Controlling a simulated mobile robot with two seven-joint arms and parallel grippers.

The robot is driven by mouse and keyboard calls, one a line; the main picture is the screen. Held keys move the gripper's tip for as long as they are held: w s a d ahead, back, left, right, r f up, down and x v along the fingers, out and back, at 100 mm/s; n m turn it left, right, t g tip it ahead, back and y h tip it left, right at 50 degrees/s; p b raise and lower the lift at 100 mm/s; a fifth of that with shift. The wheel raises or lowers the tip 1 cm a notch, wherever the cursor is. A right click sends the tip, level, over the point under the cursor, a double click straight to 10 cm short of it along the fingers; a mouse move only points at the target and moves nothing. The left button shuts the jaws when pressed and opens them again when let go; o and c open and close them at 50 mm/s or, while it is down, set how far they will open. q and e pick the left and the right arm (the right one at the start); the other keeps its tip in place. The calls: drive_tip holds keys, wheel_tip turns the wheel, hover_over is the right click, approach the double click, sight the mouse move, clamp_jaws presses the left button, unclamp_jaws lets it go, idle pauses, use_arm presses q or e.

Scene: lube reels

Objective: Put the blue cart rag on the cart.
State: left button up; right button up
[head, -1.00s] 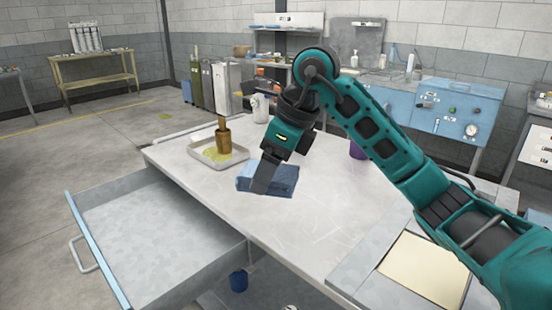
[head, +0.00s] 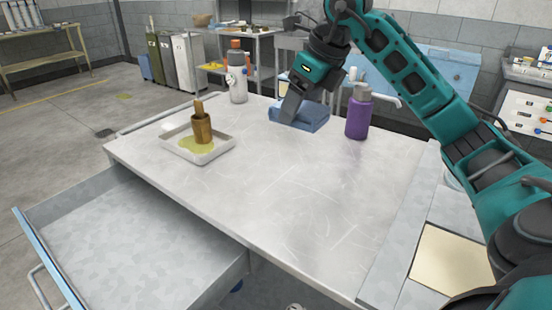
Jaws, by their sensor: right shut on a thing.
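The blue cart rag (head: 308,118) is a folded blue cloth at the back of the cart's grey metal top (head: 270,195). My right gripper (head: 289,112) reaches down onto the rag's left part and is shut on it. The fingers hide part of the rag. Whether the rag touches the top or is held just above it is hard to tell. My left gripper does not show.
A purple bottle (head: 359,112) stands just right of the rag. A white bottle with an orange cap (head: 237,80) stands at the back left. A tray (head: 172,149) with a yellow puddle holds a brown brush-like thing (head: 201,128). An open drawer (head: 130,240) juts out front left. The top's middle is clear.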

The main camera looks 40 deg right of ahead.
wheel_tip(320, 180, down, 5)
drive_tip(key=b, duration=0.3)
hover_over(291, 192)
drive_tip(key=s, duration=0.2)
drive_tip(key=f, duration=0.9)
drive_tip(key=shift+w+d, duration=0.25)
drive_tip(key=shift+f, duration=0.45)
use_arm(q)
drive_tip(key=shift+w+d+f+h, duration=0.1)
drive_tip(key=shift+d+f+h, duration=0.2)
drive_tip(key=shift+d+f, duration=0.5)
use_arm(e)
drive_tip(key=shift+f, duration=1.8)
drive_tip(key=o, duration=0.6)
drive_tip(key=shift+f, duration=0.15)
drive_tip(key=o, duration=0.4)
drive_tip(key=shift+o, duration=0.2)
